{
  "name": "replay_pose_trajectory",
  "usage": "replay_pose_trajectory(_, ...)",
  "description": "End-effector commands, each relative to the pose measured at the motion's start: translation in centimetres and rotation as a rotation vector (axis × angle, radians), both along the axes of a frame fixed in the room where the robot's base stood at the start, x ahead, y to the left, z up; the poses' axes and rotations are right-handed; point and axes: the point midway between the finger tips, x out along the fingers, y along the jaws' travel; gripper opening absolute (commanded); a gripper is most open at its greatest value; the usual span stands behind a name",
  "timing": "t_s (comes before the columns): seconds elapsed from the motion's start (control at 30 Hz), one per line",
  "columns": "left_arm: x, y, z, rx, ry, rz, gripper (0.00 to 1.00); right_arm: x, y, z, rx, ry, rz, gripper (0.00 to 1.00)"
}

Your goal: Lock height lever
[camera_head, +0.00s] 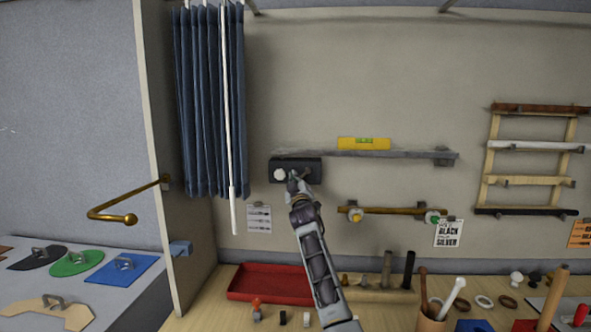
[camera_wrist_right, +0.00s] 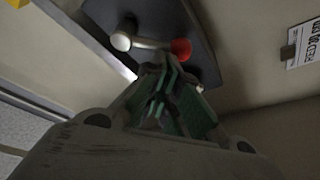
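A dark box (camera_head: 309,163) is fixed to the wall under the left end of the grey shelf. In the right wrist view its dark face (camera_wrist_right: 205,65) carries a short lever bar (camera_wrist_right: 150,43), with a pale round knob (camera_wrist_right: 121,42) at its left and a red round part (camera_wrist_right: 181,48) at its right. The pale knob also shows in the head view (camera_head: 280,174). My right gripper (camera_head: 300,178) is in front of the box, covering its lower middle. In the wrist view its fingertips (camera_wrist_right: 162,72) are close together, just below the bar; contact is unclear. My left gripper is out of view.
A yellow level (camera_head: 363,143) lies on the grey shelf (camera_head: 400,155). A brass rail (camera_head: 385,210) is on the wall at right. A blue curtain (camera_head: 205,100) with a white rod hangs at left. A red tray (camera_head: 270,284) and tools stand on the table below.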

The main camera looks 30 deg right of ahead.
Motion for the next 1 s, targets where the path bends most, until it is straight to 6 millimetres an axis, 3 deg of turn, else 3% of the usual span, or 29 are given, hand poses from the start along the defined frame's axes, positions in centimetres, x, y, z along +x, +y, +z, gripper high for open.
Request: replay_pose_trajectory(1.0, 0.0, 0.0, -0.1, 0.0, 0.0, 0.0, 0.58, 0.0, -0.1, -1.4, 0.004, 0.007, 0.001, 0.0)
